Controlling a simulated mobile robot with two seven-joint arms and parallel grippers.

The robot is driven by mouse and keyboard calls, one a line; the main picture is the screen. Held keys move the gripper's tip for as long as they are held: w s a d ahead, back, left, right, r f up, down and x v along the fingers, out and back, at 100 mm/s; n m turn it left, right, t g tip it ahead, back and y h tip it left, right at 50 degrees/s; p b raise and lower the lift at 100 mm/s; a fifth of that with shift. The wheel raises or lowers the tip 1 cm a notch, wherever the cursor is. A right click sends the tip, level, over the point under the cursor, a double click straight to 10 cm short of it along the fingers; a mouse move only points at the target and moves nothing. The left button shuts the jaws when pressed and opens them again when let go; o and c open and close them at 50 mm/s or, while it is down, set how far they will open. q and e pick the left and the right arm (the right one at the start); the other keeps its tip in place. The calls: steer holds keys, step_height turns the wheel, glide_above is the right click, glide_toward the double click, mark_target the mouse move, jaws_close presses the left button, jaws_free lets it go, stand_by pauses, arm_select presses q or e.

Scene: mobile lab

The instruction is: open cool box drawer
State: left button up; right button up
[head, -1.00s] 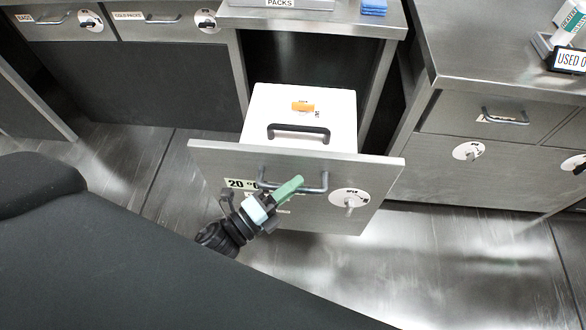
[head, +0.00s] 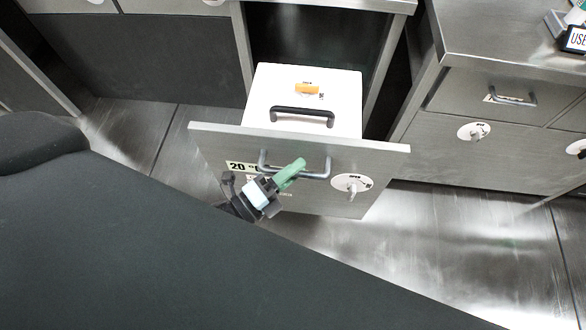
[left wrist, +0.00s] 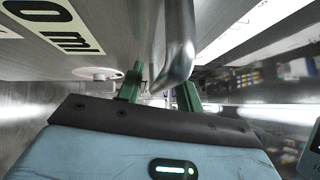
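The cool box drawer (head: 300,201) stands pulled well out of the bench, its grey front facing me. A white cool box (head: 341,92) with a dark handle and an orange label sits inside it. My left gripper (head: 291,173) is at the drawer's bar handle (head: 318,175), its green finger overlapping the bar in the head view. In the left wrist view the two green fingers (left wrist: 160,92) are apart, with the metal bar (left wrist: 174,55) running between them, nearer the right one. I cannot tell if they touch it. My right gripper is out of view.
A round white dial (head: 351,184) is on the drawer front, right of the handle. A cabinet (head: 490,150) with its own drawers stands to the right. Bare metal floor (head: 440,245) is free in front. A dark grey part of my body fills the lower left.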

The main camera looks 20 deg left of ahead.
arm_select(q)
steer(key=v, duration=0.8)
steer(key=shift+b, duration=0.4)
steer(key=shift+w, duration=0.1)
